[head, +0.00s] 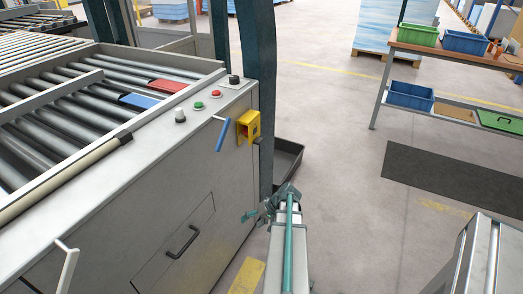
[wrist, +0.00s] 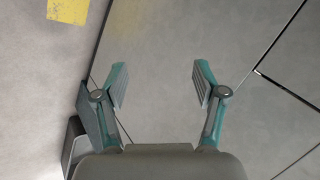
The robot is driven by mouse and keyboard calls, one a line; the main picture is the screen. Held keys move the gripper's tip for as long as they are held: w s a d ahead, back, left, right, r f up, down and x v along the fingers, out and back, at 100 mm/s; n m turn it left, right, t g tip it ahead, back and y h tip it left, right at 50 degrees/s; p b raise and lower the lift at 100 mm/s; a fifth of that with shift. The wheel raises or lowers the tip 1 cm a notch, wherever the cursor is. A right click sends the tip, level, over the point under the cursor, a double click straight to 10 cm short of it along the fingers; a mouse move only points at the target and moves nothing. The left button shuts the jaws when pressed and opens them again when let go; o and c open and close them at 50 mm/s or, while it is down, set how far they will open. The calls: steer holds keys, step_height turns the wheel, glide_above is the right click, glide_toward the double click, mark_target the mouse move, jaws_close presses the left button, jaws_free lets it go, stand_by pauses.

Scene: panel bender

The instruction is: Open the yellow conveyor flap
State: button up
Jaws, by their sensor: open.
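A small yellow box-like fitting (head: 249,126) with a dark opening and a bit of red is on the near corner of the grey machine (head: 205,170). I cannot tell whether it is the conveyor flap, and no other yellow flap shows. My gripper (head: 257,213) is low beside the machine's side, below and apart from the yellow fitting. In the wrist view my gripper (wrist: 160,85) is open, with nothing between its two teal fingers. A plain grey surface with dark seams lies beyond it; the yellow fitting is not seen there.
Red (head: 168,86) and blue (head: 139,101) pieces lie by the conveyor rollers. A blue-handled lever (head: 222,134), buttons and a black door handle (head: 182,242) are on the machine. A dark post (head: 258,80) stands behind the yellow fitting.

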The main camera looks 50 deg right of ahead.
steer(key=d+r+t+h+b, duration=0.1)
steer(key=d+r+t, duration=0.2)
steer(key=d+r, duration=0.5)
steer(key=n+t+b, duration=0.2)
steer(key=n+t, duration=0.6)
steer(key=n, duration=0.3)
glide_toward(261, 141)
steer(key=x, duration=0.9)
steer(key=shift+w, duration=0.4)
steer(key=shift+a, duration=0.1)
jaws_close()
